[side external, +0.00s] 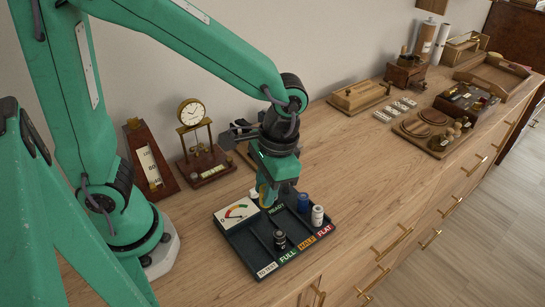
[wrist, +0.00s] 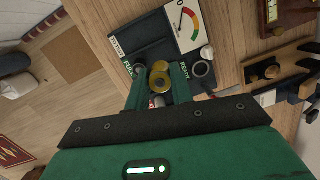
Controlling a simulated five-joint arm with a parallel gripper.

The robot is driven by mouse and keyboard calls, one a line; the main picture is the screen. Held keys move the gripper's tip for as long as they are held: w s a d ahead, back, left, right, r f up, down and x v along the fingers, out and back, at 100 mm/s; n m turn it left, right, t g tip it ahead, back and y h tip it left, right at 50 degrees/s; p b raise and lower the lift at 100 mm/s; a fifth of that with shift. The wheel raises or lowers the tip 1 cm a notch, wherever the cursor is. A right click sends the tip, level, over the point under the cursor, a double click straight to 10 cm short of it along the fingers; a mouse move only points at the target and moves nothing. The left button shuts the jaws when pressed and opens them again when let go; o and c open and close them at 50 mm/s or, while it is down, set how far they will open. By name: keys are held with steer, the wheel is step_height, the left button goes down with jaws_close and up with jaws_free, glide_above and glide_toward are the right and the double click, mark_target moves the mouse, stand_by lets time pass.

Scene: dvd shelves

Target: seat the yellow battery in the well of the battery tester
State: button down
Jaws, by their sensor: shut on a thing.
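My gripper (side external: 266,197) is over the dark tray (side external: 243,250), near the READY label. It is shut on the yellow battery (side external: 262,190), which also shows between the fingers in the wrist view (wrist: 160,83). The fingers hide part of the battery, and I cannot tell whether its lower end touches anything. The battery tester (side external: 237,212) has a white dial with a coloured scale, and the dial also shows in the wrist view (wrist: 188,25). A round, pale-rimmed fitting (wrist: 202,68) lies right of the battery in the wrist view; it may be the well.
A black battery (side external: 279,238), a blue battery (side external: 303,203) and a white battery (side external: 317,215) stand in the tray. A brass clock (side external: 192,113) and a wooden metronome-like stand (side external: 150,165) are behind. Bare wooden top (side external: 350,150) lies right of the tray.

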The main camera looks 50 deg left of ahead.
steer(key=shift+h, duration=0.3)
steer(key=w+a+f, duration=0.4)
steer(key=a, duration=0.1)
steer(key=w+a+f, duration=0.1)
steer(key=w+a, duration=0.1)
steer(key=shift+w+a+f, duration=0.15)
steer(key=shift+w+f, duration=0.05)
steer(key=shift+f, duration=0.2)
steer(key=shift+f, duration=0.1)
steer(key=shift+f, duration=1.9)
steer(key=shift+f, duration=0.1)
steer(key=c, duration=1.2)
jaws_free()
step_height(320, 180, up, 12)
steer(key=w, duration=0.2)
steer(key=shift+d, duration=0.2)
